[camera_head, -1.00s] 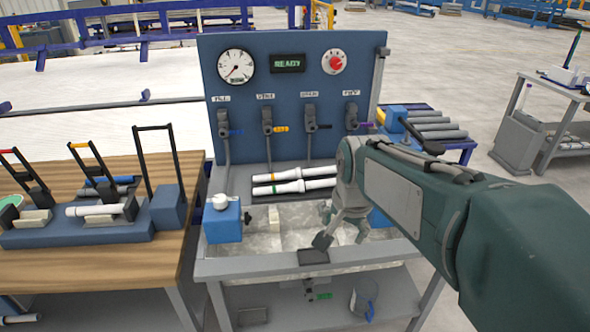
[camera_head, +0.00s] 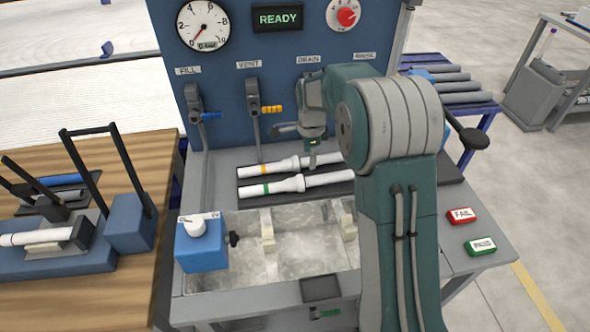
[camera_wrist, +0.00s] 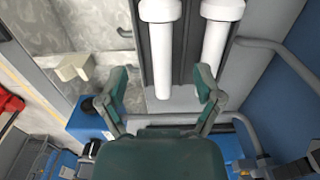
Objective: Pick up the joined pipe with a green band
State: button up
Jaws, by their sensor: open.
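The joined pipe with a green band (camera_head: 287,186) is white with a thicker middle. It lies on a dark rack behind the basin, nearer the basin than a similar pipe with an orange band (camera_head: 278,166). My gripper (camera_head: 311,154) is above the right part of these pipes, with my arm hiding some of the rack. In the wrist view my gripper (camera_wrist: 161,84) is open and empty. The white pipe on the basin side (camera_wrist: 163,62) shows between its fingers, apart from them. The other pipe (camera_wrist: 215,45) is to the right. No band shows there.
A grey basin (camera_head: 235,278) with light supports and a blue clamp (camera_head: 200,246) lies in front of the rack. The blue panel (camera_head: 232,110) with valves stands close behind. FAIL (camera_head: 462,216) and green (camera_head: 481,246) buttons are at right. A wooden bench (camera_head: 60,155) is at left.

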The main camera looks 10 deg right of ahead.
aim_at(308, 178)
jog(key=shift+w+f, duration=0.25)
jog(key=shift+w, duration=0.05)
notch_tip(308, 178, down, 11)
jog(key=shift+s+a+r, duration=0.15)
jog(key=shift+r, duration=0.05)
grip_shut()
